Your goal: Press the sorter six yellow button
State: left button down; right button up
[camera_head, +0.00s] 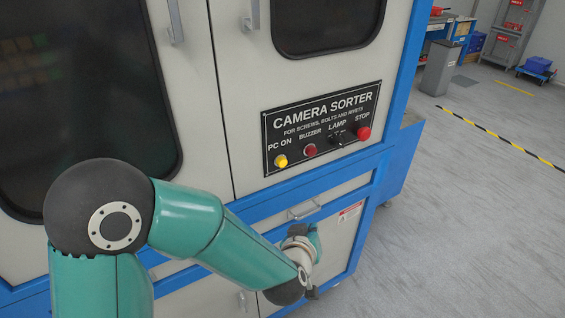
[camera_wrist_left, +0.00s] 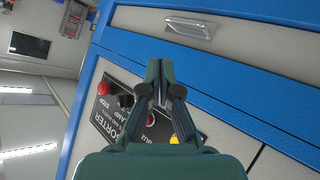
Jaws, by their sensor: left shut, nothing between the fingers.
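The yellow button (camera_head: 281,161) sits under the "PC ON" label at the left end of the black panel (camera_head: 325,108) on the sorter's front. In the left wrist view the yellow button (camera_wrist_left: 174,139) shows only partly, beside my gripper's right finger. My left gripper (camera_wrist_left: 160,88) is shut and empty, its fingers together in front of the panel. In the head view my left arm reaches in from the left, and its wrist (camera_head: 300,252) is below the panel, apart from the button. The fingertips are hard to make out there. My right gripper is not in view.
Right of the yellow button are a dark red buzzer button (camera_head: 310,150), a black lamp knob (camera_head: 337,139) and a red stop button (camera_head: 364,133). A drawer handle (camera_head: 303,209) juts out below the panel. Open grey floor (camera_head: 460,220) lies to the right.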

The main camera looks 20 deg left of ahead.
aim_at(282, 162)
pick_arm(q)
notch_tip(282, 162, up, 11)
jog(key=n+t+y, duration=0.1)
jog(key=n+t, duration=0.1)
jog(key=shift+a+y, duration=0.15)
jog(key=shift+y, duration=0.25)
jog(key=shift+f, duration=0.1)
jog(key=w+a+b, duration=0.1)
jog(key=w+a, duration=0.4)
jog(key=a, duration=0.2)
jog(key=shift+w, duration=0.15)
dwell(1.1)
jog(key=shift+w+a, duration=0.2)
jog(key=shift+a, duration=0.15)
